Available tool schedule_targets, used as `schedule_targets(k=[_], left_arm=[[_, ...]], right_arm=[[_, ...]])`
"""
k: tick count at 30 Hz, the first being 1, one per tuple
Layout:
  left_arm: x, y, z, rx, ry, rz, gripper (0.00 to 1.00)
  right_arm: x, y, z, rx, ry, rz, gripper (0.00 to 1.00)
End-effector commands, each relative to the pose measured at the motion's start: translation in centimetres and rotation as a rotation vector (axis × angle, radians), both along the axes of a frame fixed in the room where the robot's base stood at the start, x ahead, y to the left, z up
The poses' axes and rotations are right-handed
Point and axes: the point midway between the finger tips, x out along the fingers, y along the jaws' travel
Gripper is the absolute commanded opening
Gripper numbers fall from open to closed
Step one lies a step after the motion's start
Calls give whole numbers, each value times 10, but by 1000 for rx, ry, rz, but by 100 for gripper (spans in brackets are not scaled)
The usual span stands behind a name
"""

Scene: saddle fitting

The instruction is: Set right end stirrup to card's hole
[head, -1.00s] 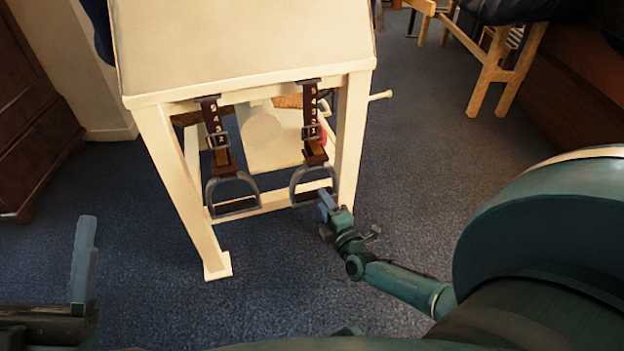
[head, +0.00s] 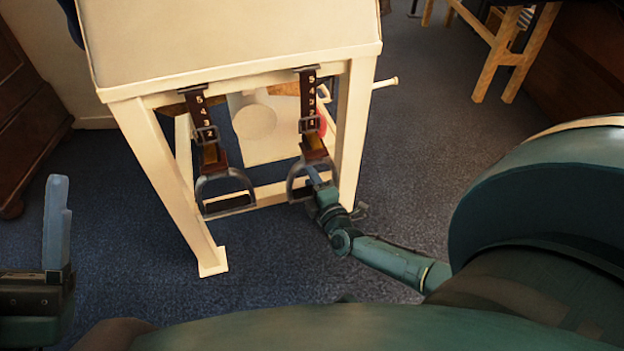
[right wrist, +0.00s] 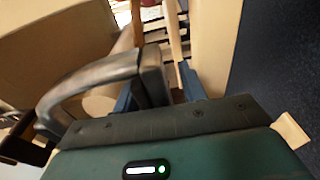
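The right stirrup (head: 291,187) is a grey iron hanging on a dark strap (head: 309,92) with pale numbers. Its buckle (head: 309,125) sits low on the strap, near the 1. The left stirrup (head: 203,198) hangs on a matching strap (head: 198,106), with its buckle (head: 205,135) near the 2. My right gripper (head: 314,180) is at the right stirrup's right side. In the right wrist view its fingers (right wrist: 158,92) stand apart around one side of the stirrup iron (right wrist: 150,70). My left gripper (head: 57,225) shows only one upright finger. I cannot make out a card.
The cream wooden stand (head: 250,75) carries the straps, its legs on either side of the stirrups. A peg (head: 385,83) sticks out at its right. Blue carpet (head: 270,255) is clear in front. A wooden trestle (head: 500,50) stands at the back right.

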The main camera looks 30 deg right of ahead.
Motion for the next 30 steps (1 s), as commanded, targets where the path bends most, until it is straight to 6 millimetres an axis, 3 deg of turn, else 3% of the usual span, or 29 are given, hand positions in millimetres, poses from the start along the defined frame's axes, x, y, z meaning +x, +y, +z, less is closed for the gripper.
schedule_targets(k=[15,25,30], left_arm=[[1,-1,-4,-2,19,1,69],[1,-1,-5,-3,23,0,69],[5,-1,-5,-12,82,2,69]], right_arm=[[0,0,0,0,0,-1,0],[0,-1,1,0,-1,-1,0],[1,-11,10,-2,-4,-3,0]])
